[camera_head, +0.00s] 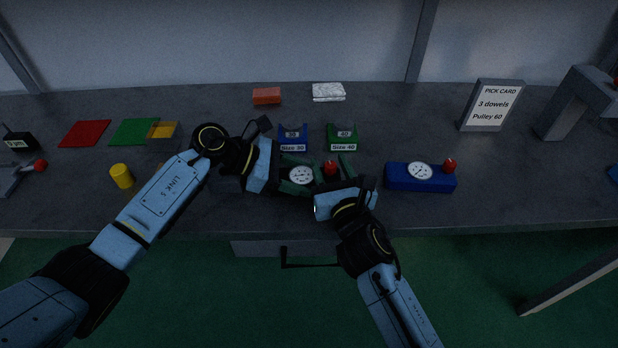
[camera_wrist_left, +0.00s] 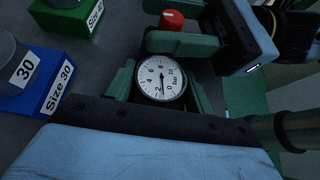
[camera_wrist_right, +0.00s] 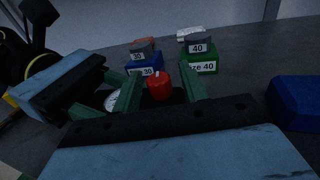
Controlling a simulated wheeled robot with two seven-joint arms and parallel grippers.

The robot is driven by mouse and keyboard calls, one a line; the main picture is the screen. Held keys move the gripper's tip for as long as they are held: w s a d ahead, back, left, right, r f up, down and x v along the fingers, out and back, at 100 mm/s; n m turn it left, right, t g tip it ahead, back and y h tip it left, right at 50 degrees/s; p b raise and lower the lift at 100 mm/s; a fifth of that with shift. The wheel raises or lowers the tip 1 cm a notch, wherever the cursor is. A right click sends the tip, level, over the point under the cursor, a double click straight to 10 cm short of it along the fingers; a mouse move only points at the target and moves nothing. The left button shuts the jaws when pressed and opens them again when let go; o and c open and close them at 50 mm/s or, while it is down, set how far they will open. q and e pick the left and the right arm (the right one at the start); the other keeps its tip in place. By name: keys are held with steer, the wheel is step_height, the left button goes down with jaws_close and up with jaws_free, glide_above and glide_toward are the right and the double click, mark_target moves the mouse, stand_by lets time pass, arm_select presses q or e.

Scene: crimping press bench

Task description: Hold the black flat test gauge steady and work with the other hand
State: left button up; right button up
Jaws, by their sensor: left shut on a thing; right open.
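The black flat test gauge (camera_head: 316,174) lies near the bench's front edge, with a white dial (camera_head: 301,175) and a red knob (camera_head: 330,168). My left gripper (camera_head: 298,175) is shut on the gauge, its green fingers on both sides of the dial. The dial (camera_wrist_left: 160,79) reads in bar in the left wrist view, with the needle near the low end. My right gripper (camera_head: 336,170) is open, its fingers on either side of the red knob. In the right wrist view the knob (camera_wrist_right: 159,87) stands between the fingers, with a gap visible; most of the black body is hidden.
A blue gauge (camera_head: 398,178) with a red knob sits to the right. Blue Size 30 (camera_head: 293,144) and green Size 40 (camera_head: 343,142) holders stand just behind. A pick card (camera_head: 492,105) and a grey press (camera_head: 572,103) are farther right. A yellow cylinder (camera_head: 121,176) stands left.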

steer(key=shift+v, duration=3.35)
arm_select(q)
steer(key=shift+o, duration=0.7)
steer(key=c, duration=0.3)
steer(key=shift+c, duration=0.2)
steer(key=shift+f, duration=0.25)
arm_select(e)
steer(key=shift+f, duration=0.15)
